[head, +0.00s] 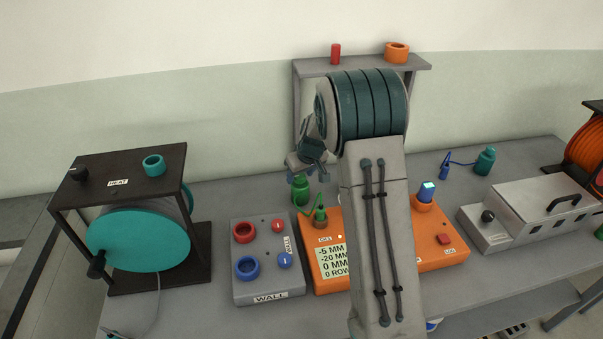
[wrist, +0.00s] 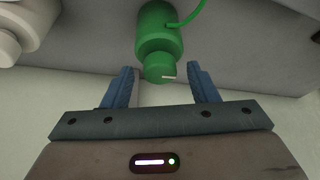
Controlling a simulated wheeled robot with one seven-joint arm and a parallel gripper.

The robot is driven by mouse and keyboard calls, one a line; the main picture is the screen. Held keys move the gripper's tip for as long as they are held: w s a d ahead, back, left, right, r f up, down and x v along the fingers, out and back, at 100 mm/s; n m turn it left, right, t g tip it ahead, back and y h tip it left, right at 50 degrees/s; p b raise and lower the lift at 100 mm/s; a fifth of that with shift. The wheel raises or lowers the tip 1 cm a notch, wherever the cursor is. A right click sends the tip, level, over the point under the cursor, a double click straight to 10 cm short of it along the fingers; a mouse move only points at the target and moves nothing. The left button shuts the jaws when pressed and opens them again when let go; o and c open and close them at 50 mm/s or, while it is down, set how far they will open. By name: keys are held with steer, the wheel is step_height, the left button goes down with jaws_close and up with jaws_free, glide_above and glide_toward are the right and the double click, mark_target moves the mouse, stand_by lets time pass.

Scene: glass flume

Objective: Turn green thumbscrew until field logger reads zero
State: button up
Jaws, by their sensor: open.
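The green thumbscrew (wrist: 160,70) is the narrow cap with a pale mark on the end of a stepped green body (wrist: 158,25). That body (head: 301,190) stands behind the orange field logger (head: 445,258), with a green cable. My gripper (wrist: 163,80) is open, its blue fingers to either side of the cap with gaps on both sides. In the head view my gripper (head: 304,170) is just above the green body and hides its top. The logger's display (head: 332,262) seems to read -5 MM, -20 MM, 0 MM, 0 ROW. My arm covers the logger's middle.
A grey WALL box (head: 268,285) with red and blue knobs stands left of the logger. A teal reel (head: 140,240) in a dark frame is farther left. A teal bottle-like body (head: 485,161) and a grey case (head: 530,212) stand right. A shelf (head: 362,66) rises behind.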

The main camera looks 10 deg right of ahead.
steer(key=c, duration=1)
steer(key=shift+o, duration=0.2)
steer(key=shift+f+n+b, duration=0.3)
steer(key=shift+b, duration=0.75)
steer(key=shift+d+n+y+b, duration=0.1)
steer(key=shift+n+y+b, duration=0.25)
steer(key=shift+b, duration=0.5)
steer(key=shift+r+n, duration=0.2)
steer(key=shift+n, duration=0.15)
steer(key=o, duration=1)
steer(key=shift+c, duration=0.2)
